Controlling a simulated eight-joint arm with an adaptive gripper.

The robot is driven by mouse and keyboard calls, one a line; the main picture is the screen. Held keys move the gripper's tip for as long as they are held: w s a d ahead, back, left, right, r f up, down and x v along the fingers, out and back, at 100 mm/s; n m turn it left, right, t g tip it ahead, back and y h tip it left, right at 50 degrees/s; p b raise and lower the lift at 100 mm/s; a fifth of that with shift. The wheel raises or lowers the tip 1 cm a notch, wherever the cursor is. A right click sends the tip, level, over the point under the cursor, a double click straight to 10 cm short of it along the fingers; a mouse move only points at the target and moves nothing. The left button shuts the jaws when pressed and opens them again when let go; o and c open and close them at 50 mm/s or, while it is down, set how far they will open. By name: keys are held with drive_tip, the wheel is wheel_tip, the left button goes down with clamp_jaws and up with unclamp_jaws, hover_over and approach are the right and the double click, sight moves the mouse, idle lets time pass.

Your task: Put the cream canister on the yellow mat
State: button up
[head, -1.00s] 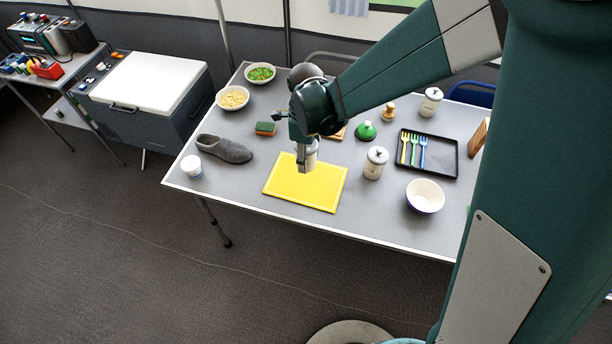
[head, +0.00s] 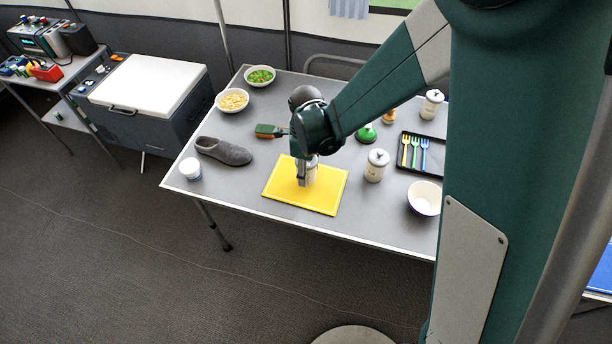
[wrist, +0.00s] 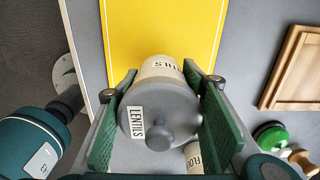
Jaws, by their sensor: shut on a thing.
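My gripper (head: 303,180) is shut on a cream canister (head: 311,174), low over the yellow mat (head: 328,200). In the wrist view, the canister (wrist: 160,68) sits between the green pads of my gripper (wrist: 165,110), its grey lid and knob toward the camera and a "LENTILS" label on it. It looks roughly upright. The yellow mat (wrist: 200,22) shows beyond it. My gripper hides part of the canister in the head view, and I cannot tell whether its base touches the mat.
A second pale canister (head: 376,166) stands right of the mat, with a white bowl (head: 424,198) and a black fork tray (head: 436,166) farther right. A grey shoe (head: 223,151) and a small cup (head: 190,169) are to the left.

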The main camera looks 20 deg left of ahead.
drive_tip(key=shift+f, duration=1.2)
drive_tip(key=shift+f+b, duration=0.25)
drive_tip(key=shift+b, duration=0.2)
drive_tip(key=o, duration=1)
drive_tip(key=shift+r, duration=0.1)
drive_tip(key=shift+r, duration=0.1)
drive_tip(key=shift+r+p, duration=1.45)
drive_tip(key=shift+r, duration=4.6)
